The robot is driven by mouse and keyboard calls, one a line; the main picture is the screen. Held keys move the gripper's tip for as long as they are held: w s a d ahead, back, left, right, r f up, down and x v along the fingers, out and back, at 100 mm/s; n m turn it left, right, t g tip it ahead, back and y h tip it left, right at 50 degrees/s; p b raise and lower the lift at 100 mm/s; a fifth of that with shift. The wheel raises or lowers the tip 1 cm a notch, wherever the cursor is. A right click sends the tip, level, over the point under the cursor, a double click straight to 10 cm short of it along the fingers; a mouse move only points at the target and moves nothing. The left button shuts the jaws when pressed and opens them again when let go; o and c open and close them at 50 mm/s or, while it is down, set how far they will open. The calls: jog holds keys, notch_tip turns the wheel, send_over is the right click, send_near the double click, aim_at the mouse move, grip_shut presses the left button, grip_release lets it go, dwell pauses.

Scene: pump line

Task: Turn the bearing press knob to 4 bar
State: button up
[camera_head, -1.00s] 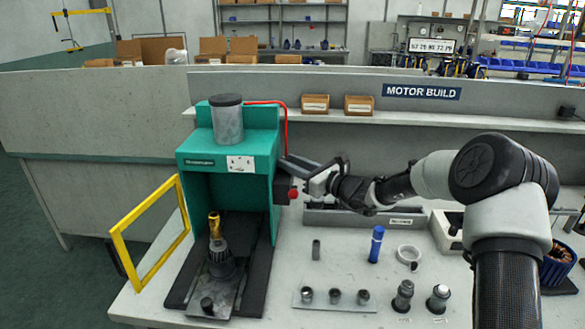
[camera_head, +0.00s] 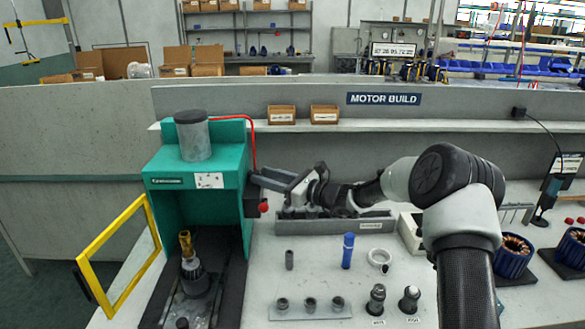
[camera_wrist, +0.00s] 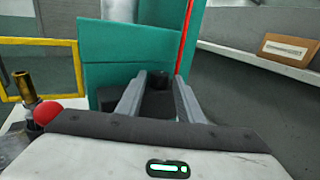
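The bearing press (camera_head: 164,178) is a teal housing at the left of the bench. It also shows in the wrist view (camera_wrist: 115,50). A small dark knob (camera_wrist: 160,79) on the press's side shows between my fingertips in the wrist view. My gripper (camera_wrist: 159,82) is open, its two fingers pointing at the press with the knob between them; I see gaps on both sides, and cannot tell how deep it sits. In the head view my gripper (camera_head: 256,181) is at the press's right side and hides the knob. No pressure reading is legible; a white plate (camera_head: 209,180) is on the front.
A red button (camera_head: 263,206) juts out just below my gripper. A red hose (camera_head: 252,140) runs down the press's right side. A yellow guard frame (camera_head: 118,256) stands open at left. A grey bin (camera_head: 345,226), blue cylinder (camera_head: 347,252) and metal parts are on the bench.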

jog(key=v, duration=1.5)
jog(key=s+a+r+n+g+h+p, duration=0.1)
jog(key=s+a+r+n+g+h, duration=0.25)
jog(key=s+n, duration=0.4)
jog(key=s+a+r+n+g+h+p, duration=0.1)
jog(key=s+a+r+n+g+h, duration=0.25)
jog(key=n, duration=0.75)
jog(key=s+d+r+n+t+h+p, duration=0.1)
jog(key=s+r+n+h, duration=0.4)
jog(key=n, duration=0.9)
jog(key=shift+s+d+r+t+p, duration=0.35)
jog(key=shift+s+d+r+t, duration=0.45)
jog(key=shift+r, duration=0.55)
jog(key=shift+o, duration=0.3)
jog(key=shift+w+d, duration=0.1)
jog(key=shift+w, duration=0.05)
